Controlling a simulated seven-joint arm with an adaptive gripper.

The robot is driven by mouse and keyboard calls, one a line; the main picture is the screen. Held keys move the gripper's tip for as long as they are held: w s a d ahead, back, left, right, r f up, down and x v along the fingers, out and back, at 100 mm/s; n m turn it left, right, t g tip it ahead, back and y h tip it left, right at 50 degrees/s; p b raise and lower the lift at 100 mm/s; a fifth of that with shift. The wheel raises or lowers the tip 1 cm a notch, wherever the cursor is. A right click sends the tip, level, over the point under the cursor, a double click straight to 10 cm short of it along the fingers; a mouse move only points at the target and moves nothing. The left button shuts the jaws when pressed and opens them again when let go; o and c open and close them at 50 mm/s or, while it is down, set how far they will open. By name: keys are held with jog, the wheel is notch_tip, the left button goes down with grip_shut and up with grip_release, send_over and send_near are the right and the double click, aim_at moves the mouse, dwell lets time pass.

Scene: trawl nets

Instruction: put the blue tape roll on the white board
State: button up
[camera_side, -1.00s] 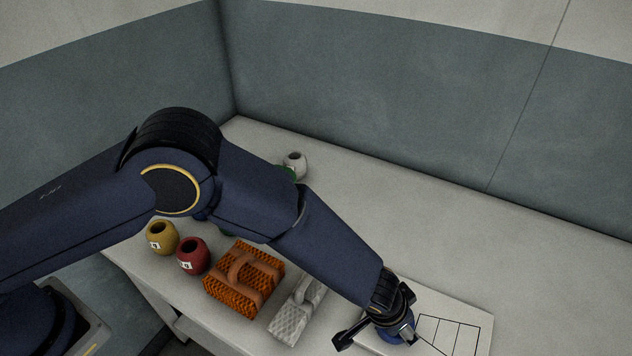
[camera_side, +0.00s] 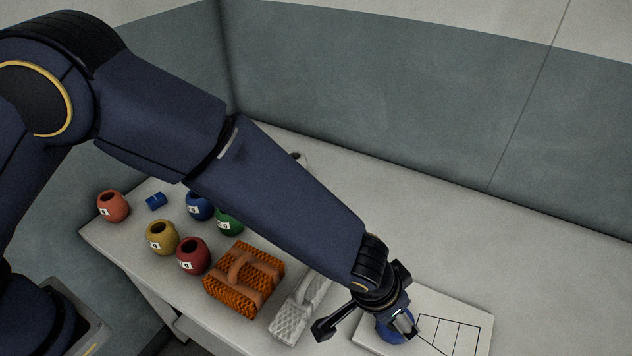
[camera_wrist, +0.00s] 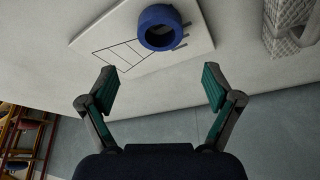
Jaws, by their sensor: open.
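The blue tape roll (camera_wrist: 155,14) lies flat on the white board (camera_wrist: 197,36) in the wrist view, beside the board's black line drawing. In the side view, the roll (camera_side: 387,336) is partly hidden by my gripper (camera_side: 364,326), and the board (camera_side: 452,307) lies at the table's front right. My gripper's fingers are spread wide in the wrist view (camera_wrist: 160,87), with nothing between them. The roll is apart from both fingertips there, toward the top of the picture.
A grey-white patterned block (camera_side: 298,308) and an orange woven block (camera_side: 243,280) stand left of the board. Several jars, including red (camera_side: 193,257) and yellow (camera_side: 162,238), stand farther left. A small blue object (camera_side: 156,201) lies behind them. The table's back right is clear.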

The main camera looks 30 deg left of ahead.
jog(key=w+a+r+n+t+y, duration=0.1)
jog(key=a+r+n, duration=0.1)
jog(key=a+r, duration=0.9)
jog(key=w+a+r+n+y, duration=0.1)
jog(key=w+a+r, duration=0.1)
jog(key=a+r, duration=0.95)
jog(key=s+a+r+n, duration=0.1)
jog(key=s+a+n, duration=0.2)
jog(key=s+a, duration=1.3)
jog(key=a, duration=0.2)
jog(key=shift+s+a+r+t, duration=0.15)
jog(key=shift+a+r+t, duration=0.1)
jog(key=shift+a+t, duration=0.15)
